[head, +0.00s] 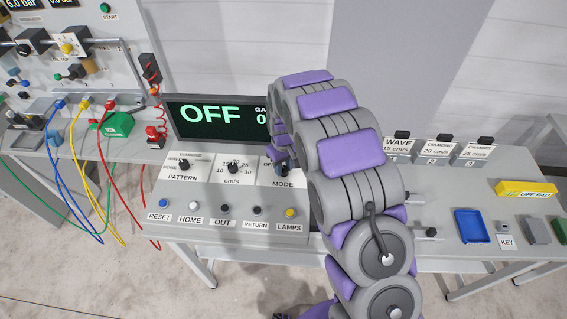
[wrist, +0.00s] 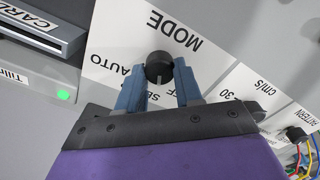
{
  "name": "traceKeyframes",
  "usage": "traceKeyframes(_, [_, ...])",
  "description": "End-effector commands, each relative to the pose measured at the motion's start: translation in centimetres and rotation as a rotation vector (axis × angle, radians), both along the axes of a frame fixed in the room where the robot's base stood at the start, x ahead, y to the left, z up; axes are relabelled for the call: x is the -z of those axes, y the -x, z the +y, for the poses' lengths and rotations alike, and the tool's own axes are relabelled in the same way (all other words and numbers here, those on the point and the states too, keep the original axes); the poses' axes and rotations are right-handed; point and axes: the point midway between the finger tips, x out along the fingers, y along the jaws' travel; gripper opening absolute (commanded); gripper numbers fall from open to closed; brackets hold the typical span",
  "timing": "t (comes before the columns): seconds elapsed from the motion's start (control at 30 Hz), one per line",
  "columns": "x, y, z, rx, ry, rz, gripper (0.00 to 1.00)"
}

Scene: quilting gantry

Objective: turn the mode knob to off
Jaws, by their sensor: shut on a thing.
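The mode knob (wrist: 159,67) is a small round black knob on a white label plate marked MODE. In the wrist view it sits between the two blue fingers of my gripper (wrist: 158,72), which is shut on it. A light pointer line on the knob's edge points down the picture, towards partly hidden letters ending in "FF". AUTO shows to the left of the knob. In the head view my gripper (head: 281,158) is at the MODE plate and the knob is mostly hidden by it. The display (head: 213,118) behind reads OFF in green.
The pattern knob (head: 184,164) and speed knob (head: 233,167) sit left of my gripper. A row of buttons, including blue RESET (head: 163,203), lies in front. Coloured cables (head: 75,160) hang at the left. A blue tray (head: 472,226) and yellow box (head: 525,190) lie right.

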Motion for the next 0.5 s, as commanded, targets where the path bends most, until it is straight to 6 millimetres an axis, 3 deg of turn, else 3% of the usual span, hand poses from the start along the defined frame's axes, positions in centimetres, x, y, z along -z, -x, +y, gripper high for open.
traceKeyframes(0.5, [-0.13, -0.15, 0.09, -0.325, -0.001, -0.006, 0.04])
